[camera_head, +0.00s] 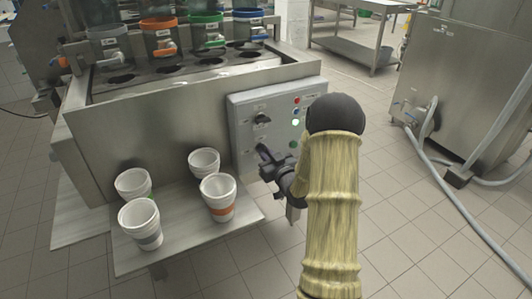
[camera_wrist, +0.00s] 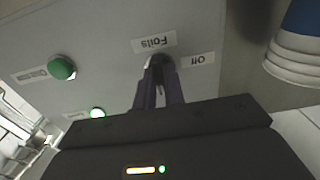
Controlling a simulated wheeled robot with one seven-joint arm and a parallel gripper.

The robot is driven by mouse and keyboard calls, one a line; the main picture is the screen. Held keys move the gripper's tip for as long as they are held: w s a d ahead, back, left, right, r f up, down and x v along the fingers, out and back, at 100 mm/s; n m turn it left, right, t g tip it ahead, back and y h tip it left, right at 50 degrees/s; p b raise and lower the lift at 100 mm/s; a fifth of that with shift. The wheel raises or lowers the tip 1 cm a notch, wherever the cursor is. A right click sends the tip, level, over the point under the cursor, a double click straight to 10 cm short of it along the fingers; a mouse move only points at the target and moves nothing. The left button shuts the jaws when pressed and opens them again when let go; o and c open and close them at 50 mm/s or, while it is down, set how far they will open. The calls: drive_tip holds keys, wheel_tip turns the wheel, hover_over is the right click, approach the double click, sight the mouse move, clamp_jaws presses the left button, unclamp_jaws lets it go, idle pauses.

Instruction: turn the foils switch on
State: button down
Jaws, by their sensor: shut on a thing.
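The foils switch (camera_wrist: 160,62) is a dark knob on the grey control panel (camera_head: 240,115). In the wrist view it sits beside the upside-down labels "Foils" (camera_wrist: 154,42) and "Off" (camera_wrist: 198,60). My gripper (camera_wrist: 159,82) is shut on this knob, with its two dark fingers on either side of it. The fingers partly hide the knob, so its exact angle is hard to tell. In the head view my gripper (camera_head: 264,153) reaches the lower part of the panel, and the switch there is hidden behind the fingers.
Another dark knob (camera_head: 262,118) is above my gripper. A red light (camera_head: 296,100), a lit green light (camera_head: 295,122) and a green button (camera_wrist: 61,67) are on the panel. Several white cups (camera_head: 218,187) stand on the shelf (camera_head: 180,235) left of my gripper.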

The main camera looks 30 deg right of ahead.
drive_tip(key=shift+f, duration=0.15)
idle(0.3)
drive_tip(key=c, duration=1.5)
unclamp_jaws()
drive_tip(key=shift+s, duration=0.15)
drive_tip(key=s+p, duration=0.2)
drive_tip(key=s, duration=0.3)
drive_tip(key=s+p, duration=0.3)
drive_tip(key=s, duration=0.3)
drive_tip(key=s+p, duration=0.2)
drive_tip(key=s, duration=0.4)
drive_tip(key=shift+s+d+p, duration=0.1)
drive_tip(key=shift+d+p, duration=0.2)
